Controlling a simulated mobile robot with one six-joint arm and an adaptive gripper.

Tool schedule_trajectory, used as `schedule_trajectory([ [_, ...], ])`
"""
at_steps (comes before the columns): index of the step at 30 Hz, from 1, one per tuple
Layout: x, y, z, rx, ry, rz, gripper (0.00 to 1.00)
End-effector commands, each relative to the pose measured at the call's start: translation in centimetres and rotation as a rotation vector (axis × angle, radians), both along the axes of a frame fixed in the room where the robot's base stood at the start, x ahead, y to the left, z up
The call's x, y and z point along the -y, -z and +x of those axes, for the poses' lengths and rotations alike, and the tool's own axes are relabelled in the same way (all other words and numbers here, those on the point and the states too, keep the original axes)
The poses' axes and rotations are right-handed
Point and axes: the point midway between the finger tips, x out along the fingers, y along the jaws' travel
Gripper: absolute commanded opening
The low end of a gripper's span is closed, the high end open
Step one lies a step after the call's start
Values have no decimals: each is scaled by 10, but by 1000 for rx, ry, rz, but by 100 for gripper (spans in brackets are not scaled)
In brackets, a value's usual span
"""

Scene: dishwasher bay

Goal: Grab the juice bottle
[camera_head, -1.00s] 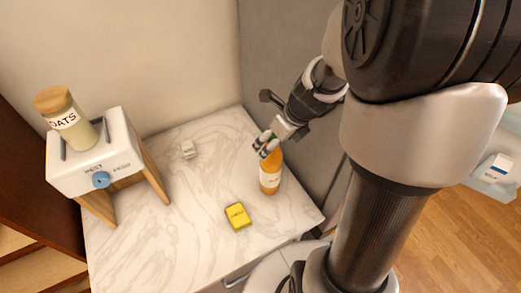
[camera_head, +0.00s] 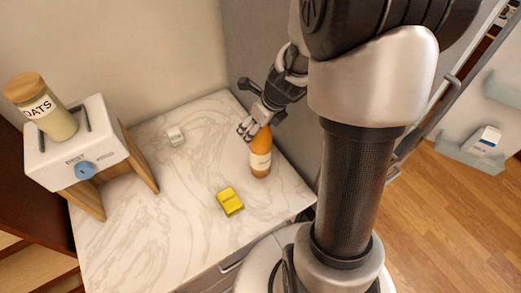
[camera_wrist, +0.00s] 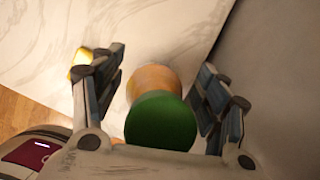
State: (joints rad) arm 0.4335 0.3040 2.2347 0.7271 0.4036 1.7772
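The juice bottle (camera_head: 261,155) is orange with a pale label and stands upright on the marble counter, near the grey wall. My gripper (camera_head: 256,127) is at the top of the bottle in the head view and partly hides it. In the wrist view the bottle's green cap (camera_wrist: 160,120) and orange shoulder (camera_wrist: 153,80) lie between the two fingers of my gripper (camera_wrist: 160,92). The fingers are spread, with a gap visible at the right and a smaller one at the left. The lower bottle is hidden in the wrist view.
The counter between is clear.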

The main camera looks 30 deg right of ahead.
Motion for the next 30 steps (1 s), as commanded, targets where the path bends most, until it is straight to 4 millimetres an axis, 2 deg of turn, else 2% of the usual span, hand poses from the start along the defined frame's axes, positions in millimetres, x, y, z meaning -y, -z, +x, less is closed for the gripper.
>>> schedule_trajectory([
  [2,0,0,0,0,0,0,59],
  [27,0,0,0,-1,0,0,3],
  [30,0,0,0,-1,0,0,0],
])
